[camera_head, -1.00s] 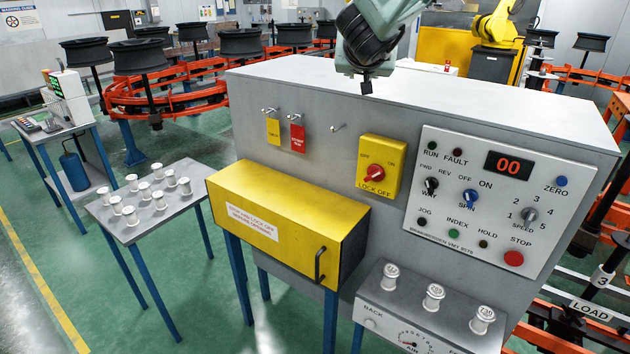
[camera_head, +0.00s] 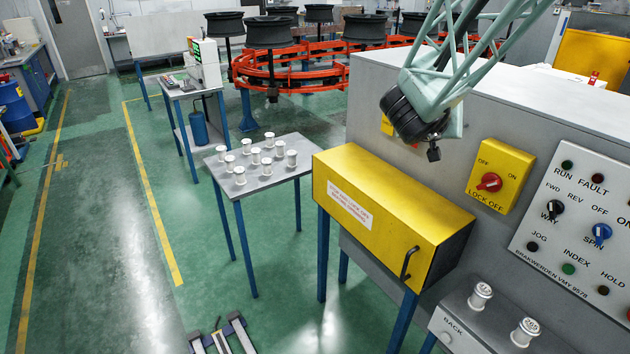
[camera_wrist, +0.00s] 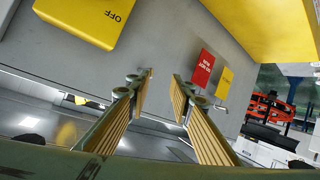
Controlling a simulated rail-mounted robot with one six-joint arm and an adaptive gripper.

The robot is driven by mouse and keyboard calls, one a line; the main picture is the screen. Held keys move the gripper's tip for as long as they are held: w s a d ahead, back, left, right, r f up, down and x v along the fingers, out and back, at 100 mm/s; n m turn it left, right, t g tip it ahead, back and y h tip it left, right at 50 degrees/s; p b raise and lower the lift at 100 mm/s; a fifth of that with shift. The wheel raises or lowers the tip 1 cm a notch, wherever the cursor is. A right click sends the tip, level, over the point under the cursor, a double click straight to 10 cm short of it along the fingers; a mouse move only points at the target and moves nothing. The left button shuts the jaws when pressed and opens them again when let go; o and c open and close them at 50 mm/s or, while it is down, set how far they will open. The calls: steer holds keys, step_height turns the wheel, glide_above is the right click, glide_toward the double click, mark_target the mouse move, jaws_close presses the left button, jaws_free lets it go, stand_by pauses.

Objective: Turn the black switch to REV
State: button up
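The black switch (camera_head: 555,209), marked WAY, sits at the left of the white control panel (camera_head: 595,258), below the labels FWD and REV. The direction its pointer faces is too small to tell for sure. My gripper (camera_head: 433,153) hangs in front of the grey cabinet near the hanging tags, left of the panel and apart from the switch. In the wrist view, my gripper (camera_wrist: 162,78) has its two fingers well apart with nothing between them. The black switch does not show in the wrist view.
The yellow LOCK OFF plate (camera_head: 501,176) with a red knob lies between my gripper and the panel. A blue SPIN switch (camera_head: 597,235) is right of the black one. The yellow box (camera_head: 392,220) juts out below my gripper. A red tag (camera_wrist: 203,73) hangs nearby.

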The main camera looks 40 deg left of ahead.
steer(key=s+d+f+m+h, duration=0.1)
steer(key=s+d+f+h, duration=0.15)
steer(key=d, duration=0.35)
steer(key=s+d+f+m+h, duration=0.1)
steer(key=s+d+f, duration=0.2)
steer(key=d, duration=0.4)
steer(key=m+h, duration=0.2)
steer(key=h, duration=0.2)
glide_toward(551, 209)
steer(key=v, duration=0.5)
steer(key=shift+r, duration=0.1)
steer(key=shift+w, duration=0.15)
steer(key=shift+b+x, duration=0.6)
steer(key=shift+x, duration=6.35)
jaws_close()
